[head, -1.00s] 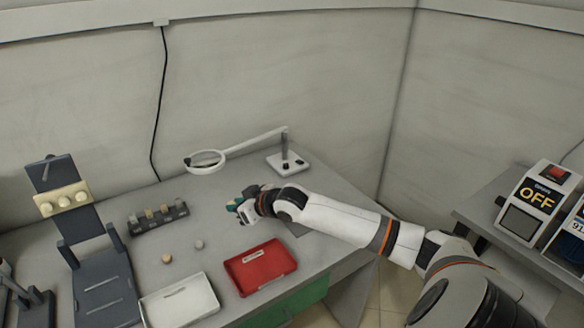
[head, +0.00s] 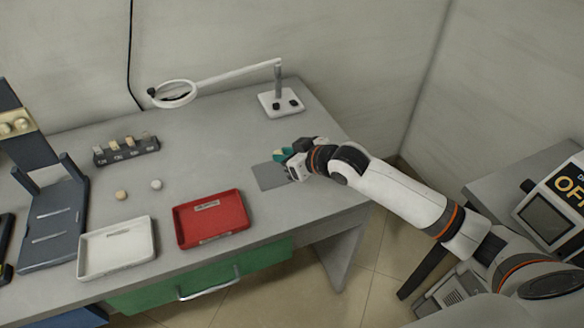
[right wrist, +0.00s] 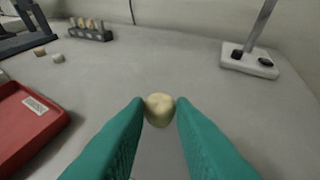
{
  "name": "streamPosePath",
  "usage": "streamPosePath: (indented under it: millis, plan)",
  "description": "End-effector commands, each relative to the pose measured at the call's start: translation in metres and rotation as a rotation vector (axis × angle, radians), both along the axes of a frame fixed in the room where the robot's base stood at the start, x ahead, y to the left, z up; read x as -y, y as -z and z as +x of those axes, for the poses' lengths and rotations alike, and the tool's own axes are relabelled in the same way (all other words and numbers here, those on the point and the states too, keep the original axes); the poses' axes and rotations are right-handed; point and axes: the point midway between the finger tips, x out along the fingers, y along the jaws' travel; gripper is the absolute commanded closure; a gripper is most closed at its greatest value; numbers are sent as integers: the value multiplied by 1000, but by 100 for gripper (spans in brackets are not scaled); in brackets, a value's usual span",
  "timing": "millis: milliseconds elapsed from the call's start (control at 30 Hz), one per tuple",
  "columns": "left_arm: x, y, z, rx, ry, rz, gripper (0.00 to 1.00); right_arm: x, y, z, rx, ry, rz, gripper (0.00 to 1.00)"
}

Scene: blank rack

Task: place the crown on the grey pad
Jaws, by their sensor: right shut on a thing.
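My right gripper (head: 284,156) is above or beside the far part of the grey pad (head: 270,178), which lies flat on the table right of the red tray. In the right wrist view its green fingers (right wrist: 160,112) are shut on a small cream crown (right wrist: 159,108), held between the tips. The crown is hidden in the head view. I cannot tell how high it is above the surface. My left gripper is not in view.
A red tray (head: 243,224) and a white tray (head: 83,268) lie along the front edge. Two small loose pieces, one tan (head: 121,195) and one pale (head: 156,185), lie behind them. A dark rack (head: 105,158) holds several blanks. A magnifier lamp base (head: 290,106) stands behind the pad.

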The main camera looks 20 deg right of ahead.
Motion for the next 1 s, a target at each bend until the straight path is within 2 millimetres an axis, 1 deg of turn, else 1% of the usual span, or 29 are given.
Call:
streamPosePath:
  millis: [33, 233, 400, 433, 533, 800, 833, 933, 967, 1000]
  plan:
    - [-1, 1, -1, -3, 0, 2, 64, 0, 7, 0, -1, 0, 0, 98]
    - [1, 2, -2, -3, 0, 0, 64, 0, 22, 0, -1, 1, 2, 98]
    - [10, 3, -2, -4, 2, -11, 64, 1, 46, 0, -1, 1, 0, 98]
    - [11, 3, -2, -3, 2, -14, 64, 1, 49, 0, 0, 1, 0, 98]
    - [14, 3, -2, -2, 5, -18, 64, 0, 50, 0, 2, 0, -1, 98]
    - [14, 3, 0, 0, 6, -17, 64, 1, 53, 0, 1, 1, 0, 98]
    - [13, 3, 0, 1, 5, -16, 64, 0, 53, 0, 1, 1, 0, 74]
    - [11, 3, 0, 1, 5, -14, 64, 0, 53, 0, 1, 1, 0, 58]
    - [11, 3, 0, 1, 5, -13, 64, 0, 53, 0, 1, 1, 0, 56]
    - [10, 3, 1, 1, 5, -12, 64, 0, 53, 0, 1, 1, 0, 56]
